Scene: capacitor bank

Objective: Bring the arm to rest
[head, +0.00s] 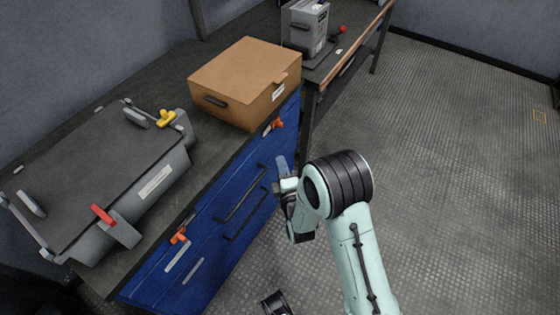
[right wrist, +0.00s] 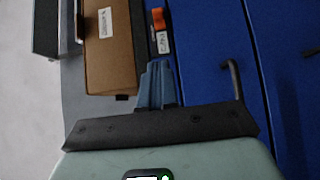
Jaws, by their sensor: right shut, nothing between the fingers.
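My right arm (head: 360,262) comes up from the bottom right of the head view, pale green with a black ribbed joint. Its right gripper (head: 282,165) is in front of the blue drawer cabinet (head: 215,262), near the cabinet's upper edge. In the right wrist view the grey-blue fingers (right wrist: 157,72) are together with nothing between them. In that view they appear beside the cardboard box (right wrist: 107,52) and the blue cabinet front; contact cannot be told. My left gripper is not in view.
A grey case (head: 90,175) with red and yellow latches and the cardboard box (head: 240,75) stand on the dark worktop. A grey unit (head: 305,27) stands on the farther table. Orange latches (head: 178,236) and dark handles stick out from the cabinet. The floor (head: 450,160) at right is clear.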

